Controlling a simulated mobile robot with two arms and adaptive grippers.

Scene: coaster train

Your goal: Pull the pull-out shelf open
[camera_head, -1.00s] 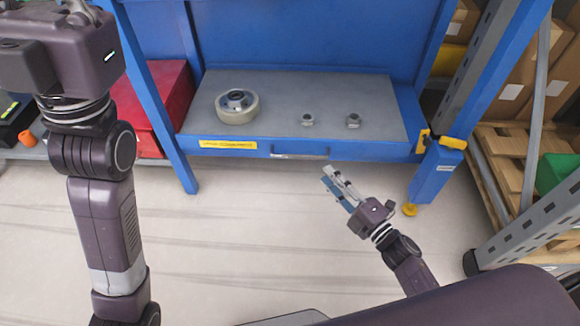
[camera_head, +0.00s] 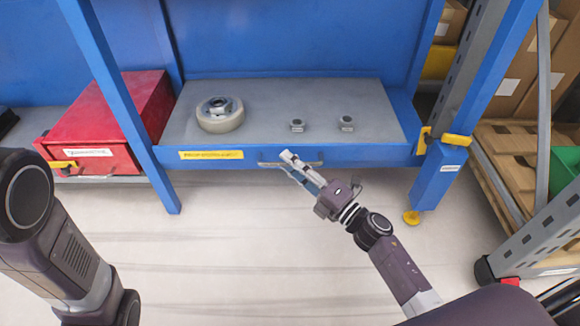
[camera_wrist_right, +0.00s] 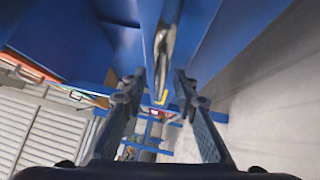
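The pull-out shelf (camera_head: 270,100) is a grey-topped blue tray in the blue rack, with a metal bar handle (camera_head: 313,164) on its front edge. My right gripper (camera_head: 289,161) is at the handle and hides part of it. In the right wrist view, the two fingers of my right gripper (camera_wrist_right: 158,84) stand apart. The handle (camera_wrist_right: 166,45) shows ahead of them, in line with the gap; I cannot tell whether they touch it. My left arm shows at the left of the head view, but its gripper is out of frame.
A pale wheel (camera_head: 220,115) and two small metal parts (camera_head: 297,125) (camera_head: 346,123) sit on the shelf. A red case (camera_head: 110,120) is to the left. A blue post (camera_head: 440,178) stands right of the shelf. The floor (camera_head: 225,240) in front is clear.

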